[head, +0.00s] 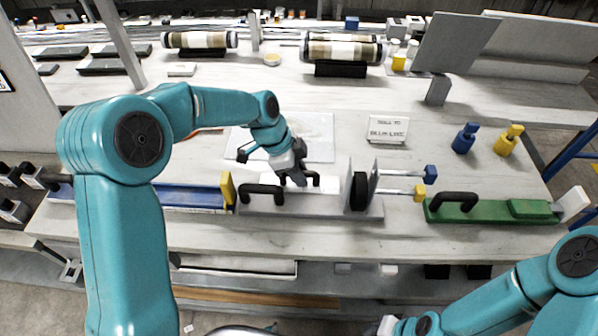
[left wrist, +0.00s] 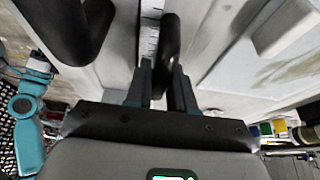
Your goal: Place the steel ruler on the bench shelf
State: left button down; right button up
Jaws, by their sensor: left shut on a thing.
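The steel ruler (head: 328,185) shows as a pale strip lying in the grey fixture on the bench. Its tick marks show in the left wrist view (left wrist: 149,42), beside a dark upright handle (left wrist: 170,40) that seems to belong to it. My left gripper (head: 298,180) points down at the strip and is shut on that handle; its fingers also show in the left wrist view (left wrist: 162,88). The fingers hide part of the ruler. A lower shelf (head: 240,265) shows under the bench's front edge. My right arm enters at bottom right; its fingers are not visible.
Black arched handle (head: 262,190) stands just left of my gripper. A green fixture (head: 530,209), sign (head: 388,129), blue peg (head: 464,138) and yellow peg (head: 508,141) are farther right.

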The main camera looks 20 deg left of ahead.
pick_arm(q)
jog(key=shift+f, duration=0.25)
jog(key=c, duration=1.2)
grip_release()
jog(key=shift+c, duration=0.2)
